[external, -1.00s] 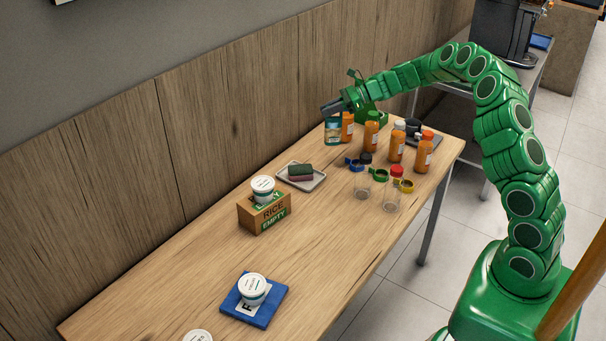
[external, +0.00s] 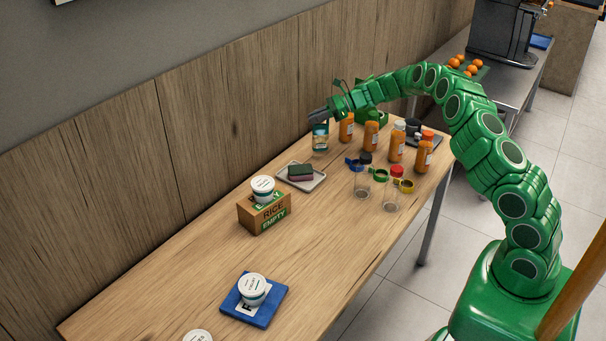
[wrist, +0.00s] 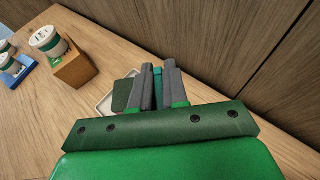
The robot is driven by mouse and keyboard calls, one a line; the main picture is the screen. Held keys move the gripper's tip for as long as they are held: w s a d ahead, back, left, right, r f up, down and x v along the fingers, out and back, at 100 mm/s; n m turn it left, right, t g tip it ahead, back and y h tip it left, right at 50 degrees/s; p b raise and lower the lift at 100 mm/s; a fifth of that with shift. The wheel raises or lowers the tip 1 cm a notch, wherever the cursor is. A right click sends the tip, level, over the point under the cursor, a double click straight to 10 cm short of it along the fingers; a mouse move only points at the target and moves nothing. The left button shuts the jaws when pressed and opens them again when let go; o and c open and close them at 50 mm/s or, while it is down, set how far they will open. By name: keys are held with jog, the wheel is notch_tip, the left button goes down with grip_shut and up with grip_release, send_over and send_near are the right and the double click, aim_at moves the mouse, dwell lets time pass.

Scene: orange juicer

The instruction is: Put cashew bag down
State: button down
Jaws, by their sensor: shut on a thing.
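The cashew bag (external: 320,137) is a small teal and white packet at the far end of the wooden table, near the wall. My gripper (external: 319,114) is above it and shut on its top, and the bag hangs upright below the fingers. I cannot tell whether its bottom touches the table. In the wrist view my gripper (wrist: 158,72) shows its grey fingers close together with a teal strip of the bag (wrist: 158,88) between them. The rest of the bag is hidden there.
A tray (external: 314,184) with a sponge (external: 300,172) lies just in front of the bag. Several orange juice bottles (external: 371,135) stand to its right. A rice box (external: 264,212) with a white tub on it stands nearer.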

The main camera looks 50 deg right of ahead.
aim_at(315, 128)
jog(key=shift+w+d+f, duration=0.1)
jog(key=shift+w+f, duration=0.25)
jog(key=shift+f, duration=1.6)
jog(key=c, duration=1.1)
grip_release()
jog(key=shift+f, duration=0.1)
jog(key=shift+c, duration=0.2)
